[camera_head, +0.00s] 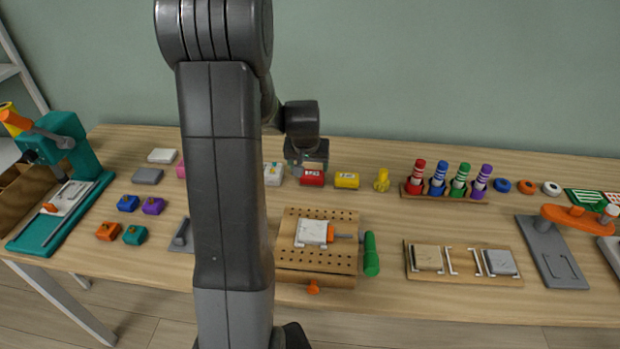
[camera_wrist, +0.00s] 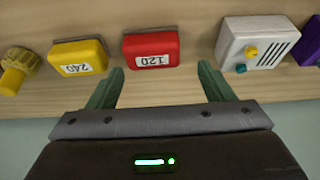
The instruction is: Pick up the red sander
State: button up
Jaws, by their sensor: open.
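The red sander (camera_head: 312,179) is a small red block with a white label, standing near the back of the wooden table. In the wrist view the red sander (camera_wrist: 151,45) shows its label reading 120, upside down. My gripper (camera_wrist: 161,70) is open and empty. Its two green fingers point toward the red sander, which appears in line with the gap, nearer the left finger. I cannot tell how far apart they are in depth. In the head view my gripper (camera_head: 305,153) hangs just behind and above the red sander, partly hiding its surroundings.
A yellow block (camera_wrist: 78,57) labelled 240 and a yellow knobbed piece (camera_wrist: 18,70) stand left of the red sander in the wrist view. A white box (camera_wrist: 257,43) stands right of it. In front is a pegboard block (camera_head: 290,265) with a clamped piece.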

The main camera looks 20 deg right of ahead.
aim_at(312, 173)
jog(key=x, duration=0.5)
jog(key=shift+s+d+f, duration=0.1)
jog(key=shift+s+d, duration=0.2)
jog(key=shift+d, duration=0.1)
jog(key=c, duration=0.8)
jog(key=shift+o, duration=0.2)
notch_tip(312, 173, up, 10)
jog(key=shift+r+p, duration=0.1)
jog(key=shift+p, duration=0.2)
